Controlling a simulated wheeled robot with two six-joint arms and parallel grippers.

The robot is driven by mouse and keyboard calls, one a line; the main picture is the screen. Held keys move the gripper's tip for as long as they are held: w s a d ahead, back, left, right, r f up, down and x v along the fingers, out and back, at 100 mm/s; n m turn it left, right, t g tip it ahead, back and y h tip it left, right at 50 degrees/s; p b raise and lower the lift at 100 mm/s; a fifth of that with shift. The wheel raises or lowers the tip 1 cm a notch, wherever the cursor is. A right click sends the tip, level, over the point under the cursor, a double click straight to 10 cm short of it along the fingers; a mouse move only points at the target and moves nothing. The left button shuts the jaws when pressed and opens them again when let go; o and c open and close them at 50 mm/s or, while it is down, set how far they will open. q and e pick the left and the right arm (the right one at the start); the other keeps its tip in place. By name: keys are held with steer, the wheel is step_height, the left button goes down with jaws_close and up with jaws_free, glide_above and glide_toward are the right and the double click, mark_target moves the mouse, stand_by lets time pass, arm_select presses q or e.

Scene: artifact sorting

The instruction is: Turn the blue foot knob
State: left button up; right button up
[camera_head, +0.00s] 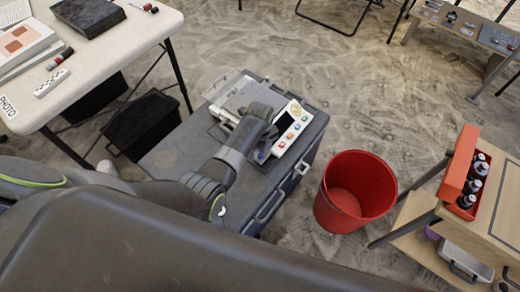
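My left gripper (264,148) is over the cabinet top, close against the left side of the device. My wrist hides its fingers, so I cannot tell whether they touch anything. My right gripper is not in view.
A grey case (240,93) lies behind my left arm on the cabinet. A red bin (355,190) stands on the floor to the right. A wooden cart (480,235) holds a red crate of bottles (457,170). A white table (110,55) stands at the left.

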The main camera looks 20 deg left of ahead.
arm_select(q)
steer(key=c, duration=0.4)
steer(key=shift+r+n+p, duration=0.15)
steer(key=shift+n+p, duration=0.75)
steer(key=shift+p, duration=0.05)
steer(key=shift+n+p, duration=0.65)
steer(key=shift+n, duration=0.15)
steer(key=n+p, duration=0.2)
steer(key=n, duration=0.2)
steer(key=shift+n, duration=0.3)
steer(key=n+p, duration=0.1)
steer(key=n, duration=0.2)
steer(key=shift+n+p, duration=0.5)
steer(key=shift+n, duration=1.4)
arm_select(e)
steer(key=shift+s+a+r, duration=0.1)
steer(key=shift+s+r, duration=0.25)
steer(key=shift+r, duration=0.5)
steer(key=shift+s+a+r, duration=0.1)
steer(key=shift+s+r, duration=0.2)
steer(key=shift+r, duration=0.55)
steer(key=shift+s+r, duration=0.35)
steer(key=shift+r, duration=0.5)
arm_select(q)
steer(key=shift+f, duration=0.2)
